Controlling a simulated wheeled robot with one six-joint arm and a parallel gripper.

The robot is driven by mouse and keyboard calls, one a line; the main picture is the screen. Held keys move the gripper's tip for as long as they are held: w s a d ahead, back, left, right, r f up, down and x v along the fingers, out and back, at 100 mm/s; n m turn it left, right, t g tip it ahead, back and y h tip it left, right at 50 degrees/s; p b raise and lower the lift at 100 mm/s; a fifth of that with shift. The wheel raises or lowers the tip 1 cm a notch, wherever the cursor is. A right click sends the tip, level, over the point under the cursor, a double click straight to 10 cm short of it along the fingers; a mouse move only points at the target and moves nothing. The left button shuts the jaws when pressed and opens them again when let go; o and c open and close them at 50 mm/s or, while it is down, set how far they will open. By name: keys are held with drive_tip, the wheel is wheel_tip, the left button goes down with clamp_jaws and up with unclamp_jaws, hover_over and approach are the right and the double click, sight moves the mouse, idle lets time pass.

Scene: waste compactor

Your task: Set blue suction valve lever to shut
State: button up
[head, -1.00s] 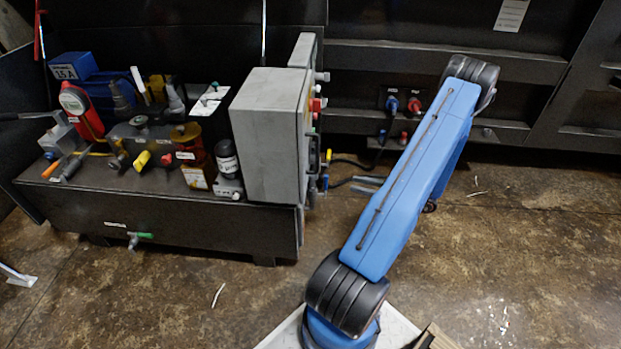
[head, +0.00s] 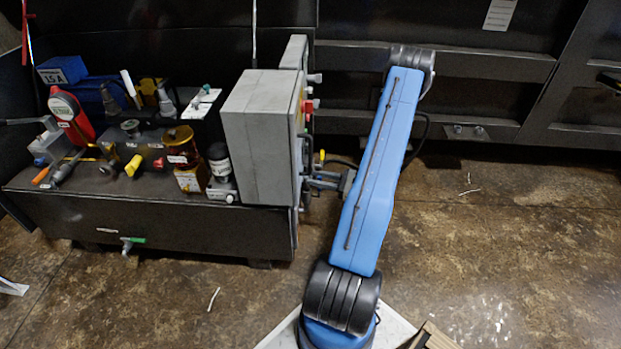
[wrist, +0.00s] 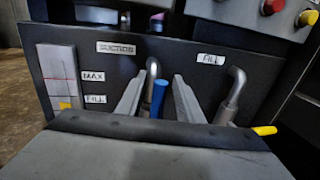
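The blue suction valve lever (wrist: 159,97) shows in the wrist view below the SUCTION label (wrist: 115,48). It stands roughly upright beside a curved metal pipe (wrist: 151,72). My gripper (wrist: 158,82) is open, with one finger to each side of the lever in the picture. Gaps show between the fingers and the lever, and I cannot tell how deep it sits between them. The lever's lower end is hidden behind my gripper body. In the head view my gripper (head: 322,182) is at the right side of the grey control box, partly hidden by my arm.
A second pipe (wrist: 235,92) under the FILL label (wrist: 210,58) stands close to the right finger. A yellow lever (wrist: 265,130) is beside it. A level gauge (wrist: 60,80) is at left. The grey control box (head: 262,135) stands close by.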

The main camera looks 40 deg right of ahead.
drive_tip(key=shift+x, duration=1.4)
clamp_jaws()
drive_tip(key=shift+w+d, duration=0.1)
